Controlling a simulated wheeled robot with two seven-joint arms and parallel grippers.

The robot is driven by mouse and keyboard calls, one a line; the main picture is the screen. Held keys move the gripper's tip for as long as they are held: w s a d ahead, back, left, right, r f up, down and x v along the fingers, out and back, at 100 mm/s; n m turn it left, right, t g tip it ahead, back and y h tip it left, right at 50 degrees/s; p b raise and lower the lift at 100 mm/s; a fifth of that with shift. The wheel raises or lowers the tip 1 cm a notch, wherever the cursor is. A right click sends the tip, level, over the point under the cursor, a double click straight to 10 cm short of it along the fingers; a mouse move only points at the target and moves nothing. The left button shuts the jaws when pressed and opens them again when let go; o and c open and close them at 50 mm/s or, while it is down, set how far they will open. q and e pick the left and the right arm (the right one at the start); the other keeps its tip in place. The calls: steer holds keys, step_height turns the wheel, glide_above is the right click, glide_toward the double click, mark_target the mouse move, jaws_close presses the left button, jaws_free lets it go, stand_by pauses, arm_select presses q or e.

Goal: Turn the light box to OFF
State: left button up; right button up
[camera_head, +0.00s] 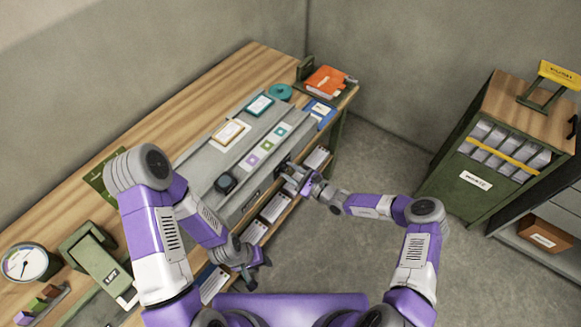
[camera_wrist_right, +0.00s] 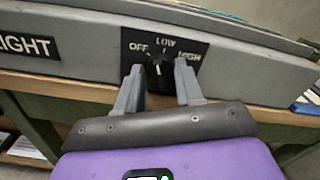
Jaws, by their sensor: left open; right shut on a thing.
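The light box (camera_head: 198,165) is a long grey sloped unit on the wooden bench. Its front face (camera_wrist_right: 90,45) carries a black dial plate marked OFF at left, LOW on top and HIGH at right. A black knob (camera_wrist_right: 160,72) sits on the plate. My right gripper (camera_head: 292,180) is at the box's front; in the right wrist view its two fingers (camera_wrist_right: 160,88) stand on either side of the knob, shut on it. A pale mark shows near the knob's top; its exact setting is hard to tell. My left gripper (camera_head: 254,265) is open and empty near the bench's front edge.
Cards and a dark round item (camera_head: 225,183) lie on the light box. An orange book (camera_head: 325,80) and teal tape roll (camera_head: 281,91) are at the far end. A round dial (camera_head: 27,262) stands at left. A green cabinet (camera_head: 470,180) stands at right across open floor.

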steer(key=n+p, duration=0.1)
steer(key=n, duration=0.1)
steer(key=shift+r+n+p, duration=0.1)
steer(key=shift+n+p, duration=0.2)
steer(key=shift+n, duration=0.1)
steer(key=shift+n+p, duration=0.85)
steer(key=shift+n, duration=0.55)
steer(key=o, duration=1)
steer(key=shift+a, duration=0.1)
steer(key=v, duration=0.7)
steer(key=shift+s+d, duration=0.2)
steer(key=shift+d, duration=0.05)
